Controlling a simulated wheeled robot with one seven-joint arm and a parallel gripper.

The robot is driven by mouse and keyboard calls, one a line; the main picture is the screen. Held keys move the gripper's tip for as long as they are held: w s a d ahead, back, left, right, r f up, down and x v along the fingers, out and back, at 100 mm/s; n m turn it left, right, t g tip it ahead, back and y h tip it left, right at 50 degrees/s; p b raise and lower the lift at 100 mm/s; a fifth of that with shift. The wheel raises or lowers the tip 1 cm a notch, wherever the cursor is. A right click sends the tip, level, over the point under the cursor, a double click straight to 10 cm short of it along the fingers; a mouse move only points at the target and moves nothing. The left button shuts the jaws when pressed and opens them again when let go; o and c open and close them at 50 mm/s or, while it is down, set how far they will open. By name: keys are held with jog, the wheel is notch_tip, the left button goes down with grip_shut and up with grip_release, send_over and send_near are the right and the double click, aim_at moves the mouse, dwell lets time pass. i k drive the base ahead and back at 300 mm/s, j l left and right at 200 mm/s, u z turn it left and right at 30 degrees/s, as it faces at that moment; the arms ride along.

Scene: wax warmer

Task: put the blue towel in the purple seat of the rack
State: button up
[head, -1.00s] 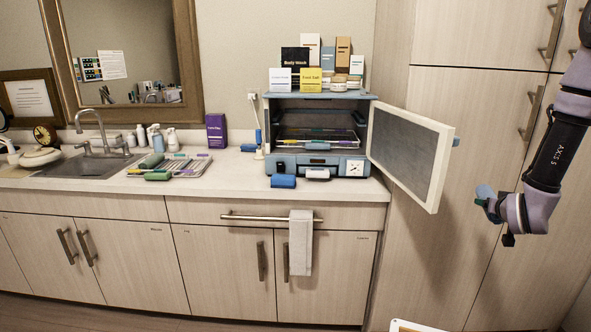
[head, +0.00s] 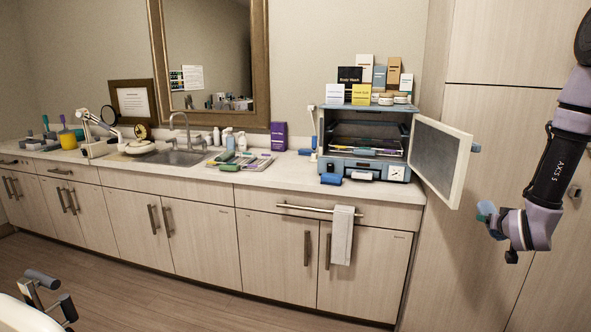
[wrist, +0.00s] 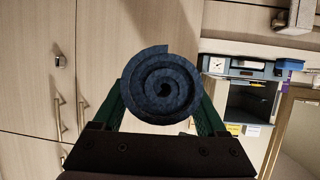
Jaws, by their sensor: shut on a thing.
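My gripper (head: 490,217) is at the far right of the head view, in front of the tall cabinet doors and right of the open warmer door. It is shut on a rolled blue towel (head: 486,208). In the wrist view the towel (wrist: 160,84) shows end-on as a spiral between the green fingers. A rack (head: 366,148) with coloured strips, some purple, sits inside the open warmer (head: 330,165); its individual seats are too small to tell apart. A tray (head: 262,164) with coloured marks and green rolls lies on the counter.
The warmer's door (head: 440,160) stands open to the right, between its opening and my gripper. A blue roll (head: 331,179) and a white roll (head: 362,176) lie before the warmer. Boxes and jars stand on top. A purple box (head: 279,136) stands left. The floor (head: 180,275) ahead is largely clear.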

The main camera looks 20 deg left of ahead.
aim_at(256, 164)
jog(key=k+u, duration=0.25)
jog(key=j+u, duration=0.7)
jog(key=i+j+u, duration=0.1)
jog(key=u, duration=0.25)
jog(key=i+z, duration=0.1)
jog(key=i, duration=0.4)
jog(key=i+j+z, duration=0.1)
jog(key=i, duration=0.4)
jog(key=i+j+z, duration=0.1)
jog(key=i, duration=0.4)
jog(key=i+j+z, duration=0.1)
jog(key=i+j, duration=0.15)
jog(key=i, duration=0.25)
jog(key=i+j+z, duration=0.1)
jog(key=i, duration=0.4)
jog(key=j, duration=0.1)
